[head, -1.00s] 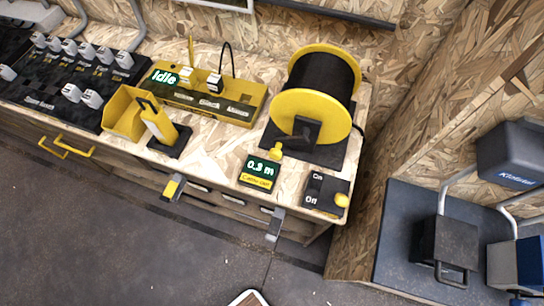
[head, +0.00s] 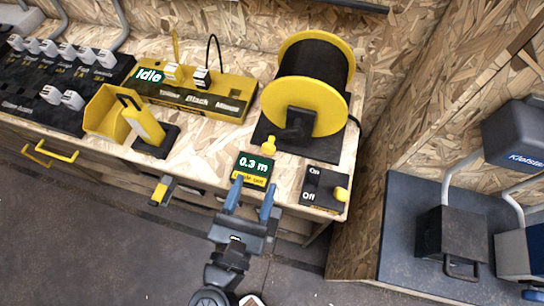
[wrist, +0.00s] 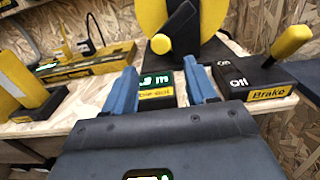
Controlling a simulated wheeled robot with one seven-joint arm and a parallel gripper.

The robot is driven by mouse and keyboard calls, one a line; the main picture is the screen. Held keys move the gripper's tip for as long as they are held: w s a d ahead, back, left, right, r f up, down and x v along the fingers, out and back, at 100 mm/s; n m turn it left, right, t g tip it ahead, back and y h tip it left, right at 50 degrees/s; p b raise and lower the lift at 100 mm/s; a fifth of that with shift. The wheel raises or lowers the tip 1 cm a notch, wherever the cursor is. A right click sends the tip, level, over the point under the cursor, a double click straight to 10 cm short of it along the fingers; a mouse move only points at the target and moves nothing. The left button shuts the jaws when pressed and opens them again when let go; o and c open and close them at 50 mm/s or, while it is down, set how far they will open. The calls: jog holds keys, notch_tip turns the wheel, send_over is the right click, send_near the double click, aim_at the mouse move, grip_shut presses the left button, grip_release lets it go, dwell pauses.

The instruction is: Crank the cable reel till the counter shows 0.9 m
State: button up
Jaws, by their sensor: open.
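The cable reel (head: 311,83) has yellow flanges and black cable, and stands on a dark base at the bench's right end. Its black crank arm (wrist: 180,28) carries a yellow knob (head: 268,145), which also shows in the wrist view (wrist: 161,44). The counter (head: 253,167) in front of the reel reads 0.3 m; its lower label is partly covered by my fingers. My gripper (head: 250,191) is open and empty at the bench's front edge, its blue fingers (wrist: 162,74) pointing toward the counter and knob, apart from the knob.
A brake box (head: 321,188) marked On and Off, with a yellow lever (head: 341,194), sits right of the counter. A clamp (head: 162,190) juts from the bench front.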

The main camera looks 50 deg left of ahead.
aim_at(267, 153)
jog(key=p+x, duration=0.1)
jog(key=x, duration=0.6)
jog(key=shift+w+a, duration=0.1)
jog(key=shift+w, duration=0.2)
grip_shut()
dwell(0.4)
